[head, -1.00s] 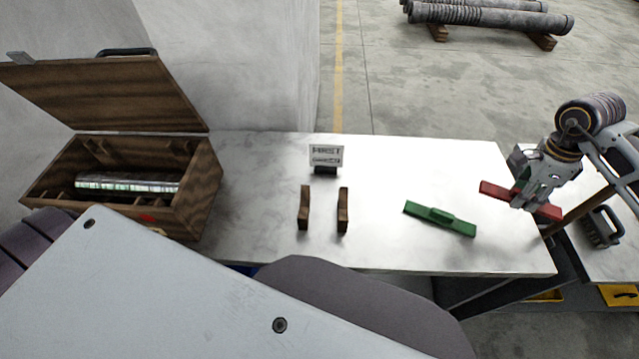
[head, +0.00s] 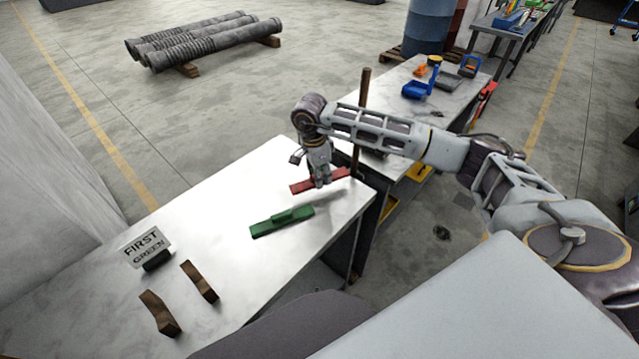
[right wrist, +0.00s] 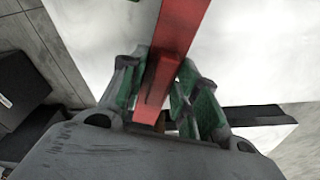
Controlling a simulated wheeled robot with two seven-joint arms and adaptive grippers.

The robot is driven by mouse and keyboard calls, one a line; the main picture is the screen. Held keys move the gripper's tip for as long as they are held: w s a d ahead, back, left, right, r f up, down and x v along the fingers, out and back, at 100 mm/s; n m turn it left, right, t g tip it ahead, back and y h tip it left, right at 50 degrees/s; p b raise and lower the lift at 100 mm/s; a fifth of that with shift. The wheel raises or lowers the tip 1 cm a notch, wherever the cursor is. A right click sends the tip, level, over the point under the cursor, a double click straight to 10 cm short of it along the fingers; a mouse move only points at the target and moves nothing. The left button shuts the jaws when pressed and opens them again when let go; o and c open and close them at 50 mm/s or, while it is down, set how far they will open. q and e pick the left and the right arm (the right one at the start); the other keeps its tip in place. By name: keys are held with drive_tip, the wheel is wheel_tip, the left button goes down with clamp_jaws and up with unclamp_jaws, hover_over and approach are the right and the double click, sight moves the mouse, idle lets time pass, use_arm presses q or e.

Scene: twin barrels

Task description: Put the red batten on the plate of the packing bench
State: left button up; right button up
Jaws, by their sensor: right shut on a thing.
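The red batten (head: 301,186) is held in my right gripper (head: 321,180), over the far right end of the white-topped table (head: 215,205). I cannot tell whether it touches the top. In the right wrist view the red batten (right wrist: 182,30) runs between the green-padded fingers of the gripper (right wrist: 163,85), which are shut on it. A green batten (head: 280,222) with a raised block lies on the table in front of the red one. My left gripper is not in view. I cannot make out a plate of the packing bench.
Two brown wooden brackets (head: 159,313) and a sign (head: 146,247) reading "FIRST GREEN" stand at the table's near left. A thin brown post (head: 361,110) rises behind the gripper. Another bench (head: 405,78) holds blue and orange items. Pipes (head: 195,38) lie on the floor beyond.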

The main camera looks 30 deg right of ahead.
drive_tip(key=shift+f, duration=1.85)
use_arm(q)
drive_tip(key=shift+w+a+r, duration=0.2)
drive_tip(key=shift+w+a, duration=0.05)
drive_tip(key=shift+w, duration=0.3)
